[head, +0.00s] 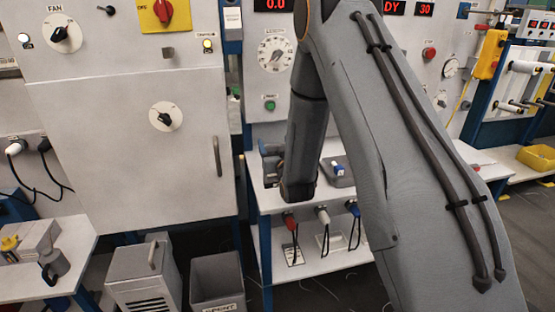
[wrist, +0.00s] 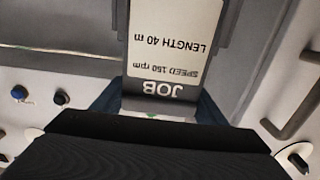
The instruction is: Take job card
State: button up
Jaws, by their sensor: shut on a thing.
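My gripper (wrist: 160,108) is shut on the card's dark JOB end, with dark blue fingers on either side. Grey edges flank the card's far part; I cannot tell whether it still sits in a holder. In the head view my gripper (head: 270,158) is small and partly hidden beside my wrist, and the card cannot be made out.
A white bench (head: 262,196) with hanging plugs stands beneath my wrist. A large pale cabinet (head: 100,120) with a vertical handle is at left. A grey bin (head: 217,280) and a vented box (head: 145,275) stand on the floor. A yellow tray (head: 537,157) is far right.

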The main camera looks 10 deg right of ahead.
jog(key=shift+r, duration=0.3)
notch_tip(320, 180, up, 6)
jog(key=p, duration=0.3)
jog(key=shift+r, duration=0.15)
